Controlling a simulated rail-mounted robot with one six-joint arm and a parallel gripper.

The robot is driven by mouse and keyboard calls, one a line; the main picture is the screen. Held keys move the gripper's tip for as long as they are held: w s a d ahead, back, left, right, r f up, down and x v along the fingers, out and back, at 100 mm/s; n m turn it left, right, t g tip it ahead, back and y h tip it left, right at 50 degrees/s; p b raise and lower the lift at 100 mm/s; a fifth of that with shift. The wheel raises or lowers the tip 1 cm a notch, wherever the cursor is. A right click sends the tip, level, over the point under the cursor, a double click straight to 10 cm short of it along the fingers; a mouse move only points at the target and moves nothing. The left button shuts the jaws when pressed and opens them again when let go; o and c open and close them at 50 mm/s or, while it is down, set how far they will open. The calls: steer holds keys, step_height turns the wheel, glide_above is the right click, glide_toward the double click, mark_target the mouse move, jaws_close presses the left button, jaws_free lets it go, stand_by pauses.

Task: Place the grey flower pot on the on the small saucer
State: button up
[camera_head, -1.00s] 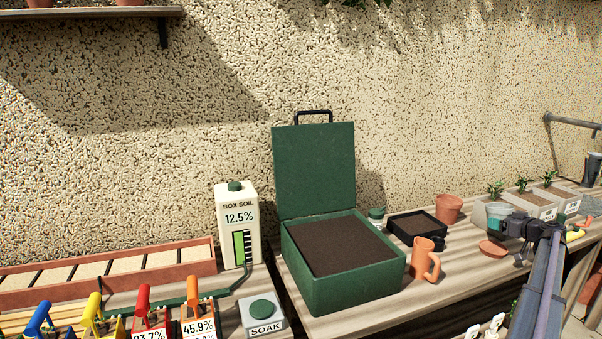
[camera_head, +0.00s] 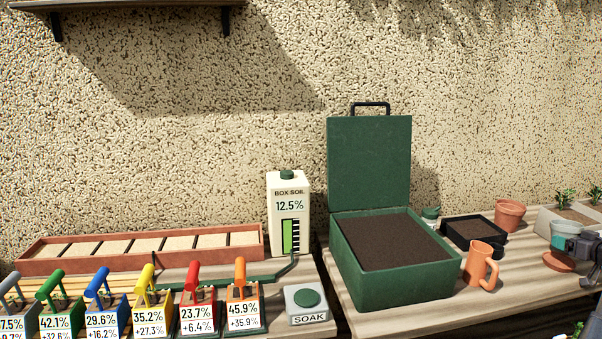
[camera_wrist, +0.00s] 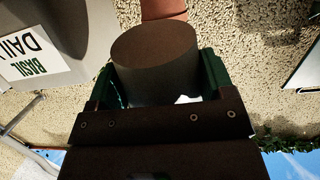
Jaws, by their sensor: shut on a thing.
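In the wrist view, my gripper (camera_wrist: 158,80) has its green fingers on both sides of a grey flower pot (camera_wrist: 155,75), with a dark round face toward the top of the picture. In the head view, my gripper (camera_head: 577,243) is partly cut off at the right edge. A pale teal-grey form (camera_head: 565,229) shows at its fingers; I cannot clearly tell pot from fingers there. The small terracotta saucer (camera_head: 558,262) lies on the bench just below and left of the gripper. Its visible top looks empty.
A terracotta pot (camera_head: 509,215) and black soil tray (camera_head: 473,232) stand behind. An orange mug (camera_head: 481,266) and open green soil box (camera_head: 395,275) are left of the saucer. Grey planters (camera_head: 548,215) stand at the right. Some bare bench lies between mug and saucer.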

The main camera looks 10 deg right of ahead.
steer(key=o, duration=0.9)
steer(key=p+v, duration=0.2)
steer(key=v, duration=0.9)
steer(key=shift+p, duration=0.3)
steer(key=shift+w, duration=0.1)
